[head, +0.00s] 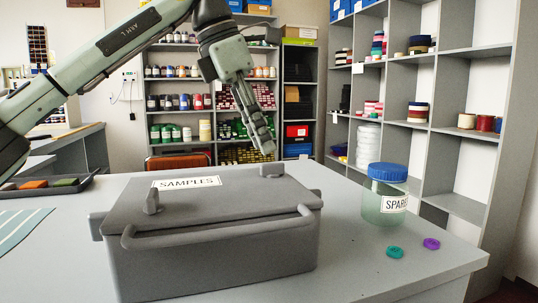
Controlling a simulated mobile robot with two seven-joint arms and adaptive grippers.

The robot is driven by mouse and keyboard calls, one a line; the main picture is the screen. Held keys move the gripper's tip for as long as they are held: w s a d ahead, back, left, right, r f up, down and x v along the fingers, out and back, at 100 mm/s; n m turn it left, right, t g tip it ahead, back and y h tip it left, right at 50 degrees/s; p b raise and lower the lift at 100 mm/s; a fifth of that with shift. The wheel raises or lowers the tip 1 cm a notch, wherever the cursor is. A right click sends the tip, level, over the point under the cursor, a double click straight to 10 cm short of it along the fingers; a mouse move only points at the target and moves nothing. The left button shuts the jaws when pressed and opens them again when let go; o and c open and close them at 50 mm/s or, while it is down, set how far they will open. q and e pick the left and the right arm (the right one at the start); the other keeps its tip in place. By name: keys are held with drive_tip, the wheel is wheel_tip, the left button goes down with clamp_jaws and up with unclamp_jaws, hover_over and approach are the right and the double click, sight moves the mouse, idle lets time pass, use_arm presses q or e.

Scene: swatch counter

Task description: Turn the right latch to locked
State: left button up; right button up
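A dark grey box (215,268) labelled SAMPLES stands on the counter, its lid (225,205) down. The right latch (271,170), a small grey tab, stands on the lid toward its right side. The left latch (152,202) is a similar upright tab at the lid's left. My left gripper (268,150) points down just above the right latch, its fingertips very close to it; I cannot tell whether they touch. The fingers are seen nearly edge-on, so their opening is unclear. My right gripper is out of view.
A bar handle (220,232) runs along the box front. A jar with a blue lid (386,190) stands right of the box, with a teal button (395,252) and a purple button (431,244) nearby. A dark tray (85,186) lies at left.

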sight(272, 163)
use_arm(q)
drive_tip(key=shift+x, duration=2.25)
drive_tip(key=shift+w, duration=0.15)
clamp_jaws()
